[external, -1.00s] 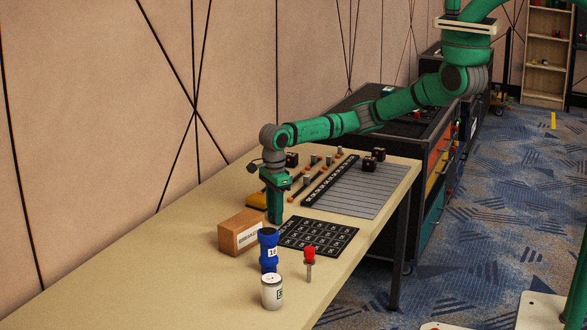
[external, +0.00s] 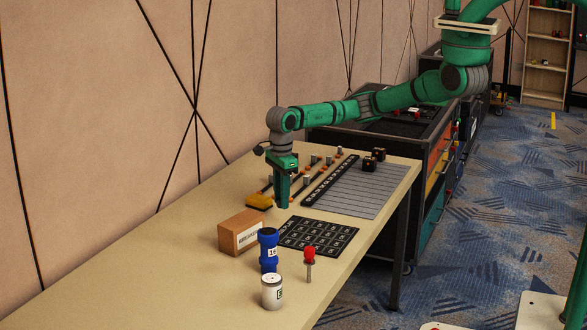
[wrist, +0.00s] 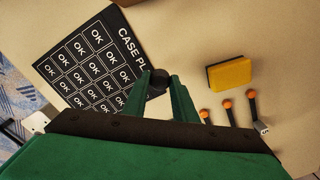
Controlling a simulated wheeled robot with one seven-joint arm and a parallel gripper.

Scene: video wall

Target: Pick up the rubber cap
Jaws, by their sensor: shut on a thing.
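In the wrist view, a small black round piece, which looks like the rubber cap (wrist: 158,79), sits between the green fingertips of my gripper (wrist: 159,88). My gripper is shut on it. In the external view my gripper (external: 282,205) points down over the table, beyond the black OK mat and to the right of the yellow sponge. The cap cannot be made out there. I cannot tell exactly how high the fingertips are above the table.
The black OK mat (external: 318,237) lies near a cardboard box (external: 240,232), a blue bottle (external: 268,250), a white jar (external: 272,291) and a red-topped piece (external: 309,255). A yellow sponge (external: 260,201), orange-tipped tools and a grey grid sheet (external: 353,188) lie farther back. The near left table is clear.

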